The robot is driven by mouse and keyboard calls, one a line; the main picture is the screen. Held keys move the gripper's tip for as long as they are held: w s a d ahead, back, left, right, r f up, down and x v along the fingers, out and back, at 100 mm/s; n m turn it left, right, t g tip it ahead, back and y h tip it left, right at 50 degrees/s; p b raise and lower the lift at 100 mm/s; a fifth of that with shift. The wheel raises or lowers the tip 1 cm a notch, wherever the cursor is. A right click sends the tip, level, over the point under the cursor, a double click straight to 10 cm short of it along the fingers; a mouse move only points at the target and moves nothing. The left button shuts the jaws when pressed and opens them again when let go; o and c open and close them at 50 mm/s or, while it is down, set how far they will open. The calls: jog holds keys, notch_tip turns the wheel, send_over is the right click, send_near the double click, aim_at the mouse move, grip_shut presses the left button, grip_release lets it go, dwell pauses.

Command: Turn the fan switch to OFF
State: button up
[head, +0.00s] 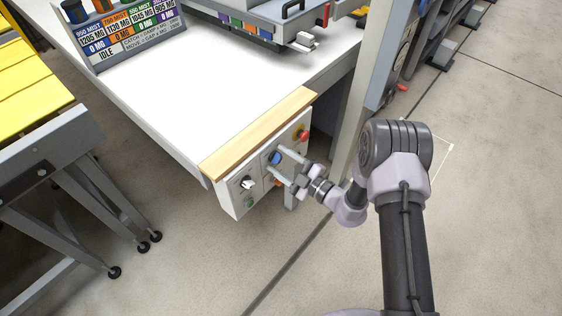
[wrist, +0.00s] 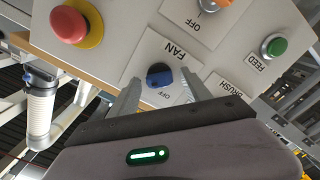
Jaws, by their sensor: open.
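The fan switch is a blue rotary knob (wrist: 158,75) on a light plate marked FAN and OFF, seen in the wrist view. It also shows in the head view (head: 274,158) on the front of the control panel (head: 232,199). My gripper (wrist: 161,80) is open, with one finger on each side of the knob. In the head view my gripper (head: 275,161) reaches the panel from the right, its fingertips close to the panel face. I cannot tell whether the fingers touch the knob. The knob's exact setting is not clear.
A red stop button (wrist: 70,24) with a yellow collar sits left of the knob. An orange selector (wrist: 213,4) and a green FEED button (wrist: 274,46) are on the same panel. A grey post (head: 358,110) stands right of the panel; open floor lies below.

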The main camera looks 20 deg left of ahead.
grip_shut()
jog(key=shift+n, duration=0.3)
jog(key=n, duration=0.3)
jog(key=shift+f+n, duration=0.1)
jog(key=shift+n, duration=0.3)
jog(key=n+b, duration=0.2)
jog(key=n, duration=1.1)
jog(key=shift+f, duration=0.15)
jog(key=shift+n, duration=0.4)
